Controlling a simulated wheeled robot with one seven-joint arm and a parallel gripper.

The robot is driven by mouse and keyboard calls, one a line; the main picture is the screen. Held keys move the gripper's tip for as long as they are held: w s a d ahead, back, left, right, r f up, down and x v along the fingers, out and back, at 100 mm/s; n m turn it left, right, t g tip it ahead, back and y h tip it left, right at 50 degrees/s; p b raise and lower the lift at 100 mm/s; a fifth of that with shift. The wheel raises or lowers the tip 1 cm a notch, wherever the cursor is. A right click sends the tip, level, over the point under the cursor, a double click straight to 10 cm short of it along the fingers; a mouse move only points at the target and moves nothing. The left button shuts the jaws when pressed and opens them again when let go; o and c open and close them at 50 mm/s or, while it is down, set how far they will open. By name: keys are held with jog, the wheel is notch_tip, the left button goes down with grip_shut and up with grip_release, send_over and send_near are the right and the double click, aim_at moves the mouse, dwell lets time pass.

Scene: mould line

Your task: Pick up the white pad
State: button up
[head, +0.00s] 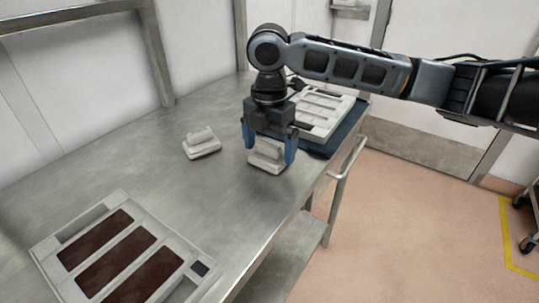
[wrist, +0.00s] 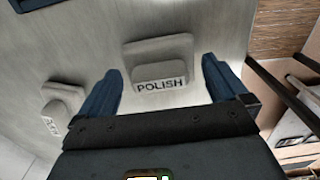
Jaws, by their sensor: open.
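A white pad with a raised grip block (head: 266,158) stands on the steel table below my gripper. In the wrist view this pad (wrist: 160,51) bears the word POLISH and lies between and just beyond the fingertips. A second, similar white pad (head: 201,143) stands to the left in the head view. It also shows at the left of the wrist view (wrist: 62,103), with its label turned and hard to read. My gripper (head: 269,153) points down with its blue fingers apart, one on each side of the POLISH pad. I cannot tell whether they touch it.
A mould tray with dark brown fillings (head: 122,197) lies at the table's near left. A pale mould (head: 322,110) rests on a dark blue mat (head: 346,127) behind my gripper. The steel table (head: 150,165) is bare around the second pad. A rail (head: 347,158) runs along its right edge.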

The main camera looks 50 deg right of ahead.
aim_at(269, 143)
jog(key=shift+f, duration=0.55)
jog(key=c, duration=0.8)
jog(key=shift+r, duration=0.1)
notch_tip(269, 143, up, 4)
jog(key=shift+r, duration=0.1)
jog(key=s+d+r, duration=0.2)
jog(key=s, duration=0.1)
jog(key=s+d+r, duration=0.2)
jog(key=d, duration=0.1)
jog(key=s+d+r+b, duration=0.1)
jog(key=s+d+r, duration=0.1)
jog(key=s, duration=0.1)
jog(key=shift+s+d+r, duration=0.35)
jog(key=shift+d, duration=0.05)
jog(key=o, duration=0.5)
jog(key=c, duration=0.4)
jog(key=shift+o, duration=0.2)
